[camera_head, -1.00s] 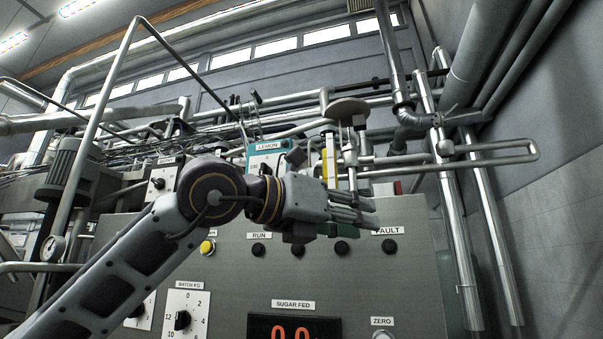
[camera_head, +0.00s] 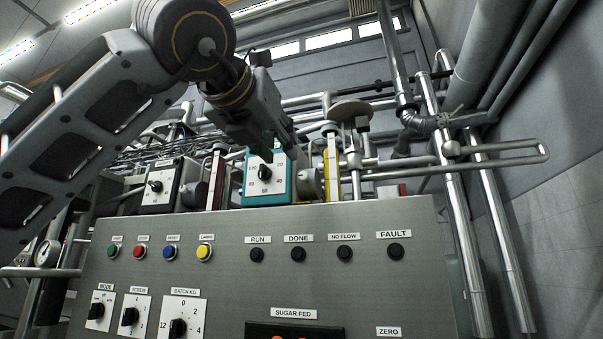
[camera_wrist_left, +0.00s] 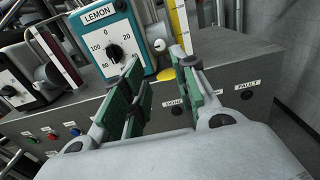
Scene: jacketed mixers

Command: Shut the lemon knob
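The lemon knob (camera_head: 264,173) is a black knob on a white numbered dial, on a teal-edged box above the panel. In the left wrist view the knob (camera_wrist_left: 115,53) shows under the LEMON label, and I cannot tell its exact setting. My left gripper (camera_head: 278,146) hangs in front of the box's upper part, pointing down, and hides the label in the head view. In the left wrist view the left gripper (camera_wrist_left: 160,72) has its green-padded fingers apart with nothing between them. The knob is beyond and left of the fingers there, apart from them. My right gripper is not in view.
A grey panel (camera_head: 330,225) with buttons, lamps and selector knobs stands below. A second dial box (camera_head: 160,186) is to the left. A yellow tube (camera_head: 331,170) and a metal pipe (camera_head: 353,170) stand right of the lemon box. The space before the panel is clear.

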